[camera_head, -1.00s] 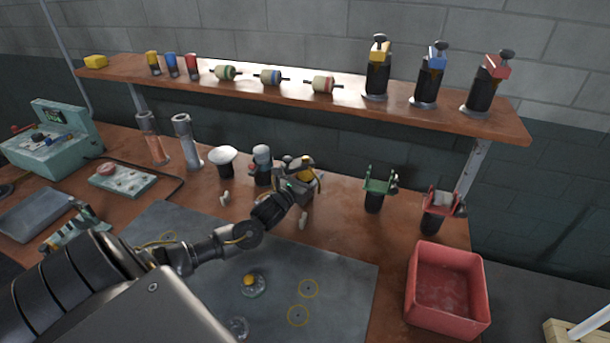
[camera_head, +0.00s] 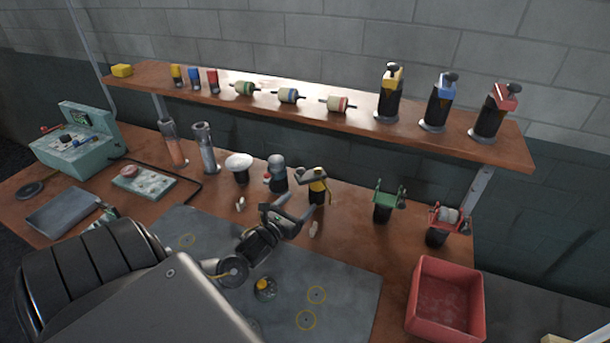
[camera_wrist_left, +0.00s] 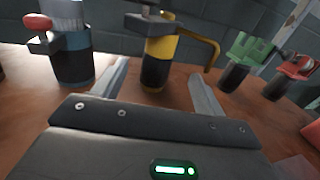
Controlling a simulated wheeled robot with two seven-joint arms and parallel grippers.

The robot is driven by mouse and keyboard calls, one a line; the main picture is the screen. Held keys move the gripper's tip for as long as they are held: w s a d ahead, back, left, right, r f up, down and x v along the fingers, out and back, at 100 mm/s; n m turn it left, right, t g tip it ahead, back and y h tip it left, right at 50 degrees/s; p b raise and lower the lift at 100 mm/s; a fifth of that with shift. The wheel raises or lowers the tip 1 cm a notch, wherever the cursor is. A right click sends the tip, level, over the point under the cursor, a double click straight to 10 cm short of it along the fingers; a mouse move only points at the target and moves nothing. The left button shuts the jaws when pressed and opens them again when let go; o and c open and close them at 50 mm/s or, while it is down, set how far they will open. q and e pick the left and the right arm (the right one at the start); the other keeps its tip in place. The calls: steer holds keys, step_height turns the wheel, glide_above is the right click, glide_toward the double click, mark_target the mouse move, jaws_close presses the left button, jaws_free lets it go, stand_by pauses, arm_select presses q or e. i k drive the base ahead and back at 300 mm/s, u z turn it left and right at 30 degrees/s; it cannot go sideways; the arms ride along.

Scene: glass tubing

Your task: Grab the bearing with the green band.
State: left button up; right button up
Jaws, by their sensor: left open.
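The bearing with the green band (camera_head: 244,89) lies on the wooden shelf, left of a bearing with a blue band (camera_head: 287,96) and one with a red band (camera_head: 337,104). My left gripper (camera_head: 299,208) is open and empty above the workbench, below and in front of the shelf, well apart from the green-banded bearing. Its two fingers also show in the left wrist view (camera_wrist_left: 158,72), pointing toward a black and yellow tool (camera_wrist_left: 157,48). The bearings do not show in the left wrist view. My right gripper is not in view.
The black and yellow tool (camera_head: 317,188) and a grey-topped one (camera_head: 278,176) stand just beyond the left gripper. Green (camera_head: 388,202) and red (camera_head: 441,224) holders and a red bin (camera_head: 446,300) stand to the right. Black clamps (camera_head: 390,98) and small coloured blocks share the shelf (camera_head: 215,103).

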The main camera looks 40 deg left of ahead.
mark_target(265, 288)
steer(key=k, duration=2)
